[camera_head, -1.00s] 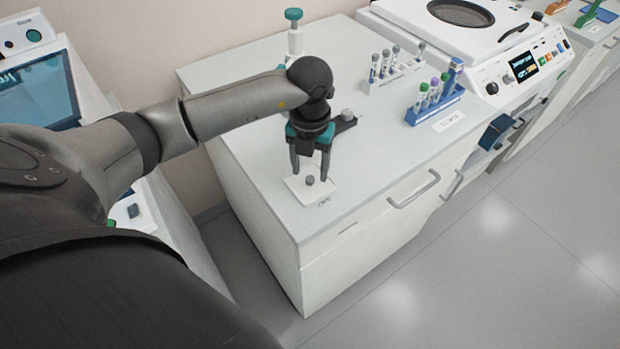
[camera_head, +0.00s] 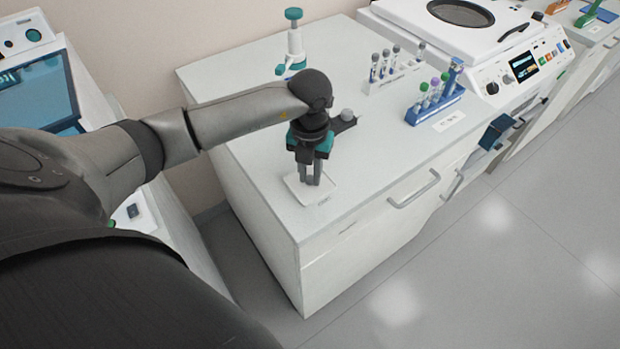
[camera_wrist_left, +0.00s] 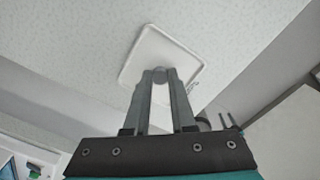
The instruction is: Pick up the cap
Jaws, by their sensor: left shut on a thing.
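The small grey cap (camera_wrist_left: 160,75) is between the fingertips of my left gripper (camera_wrist_left: 160,82) in the left wrist view. The gripper is shut on it, just over the white square tray (camera_wrist_left: 150,45). In the head view the left gripper (camera_head: 310,183) points down at the same tray (camera_head: 296,192), and the fingers hide the cap there. I cannot tell whether the cap still touches the tray. My right gripper is not in view.
The tray is near the front left corner of the white bench (camera_head: 250,185). A teal-topped device (camera_head: 294,45) stands behind. A blue tube rack (camera_head: 436,108), a white tube rack (camera_head: 395,75) and a large machine (camera_head: 475,40) are to the right. The bench front is clear.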

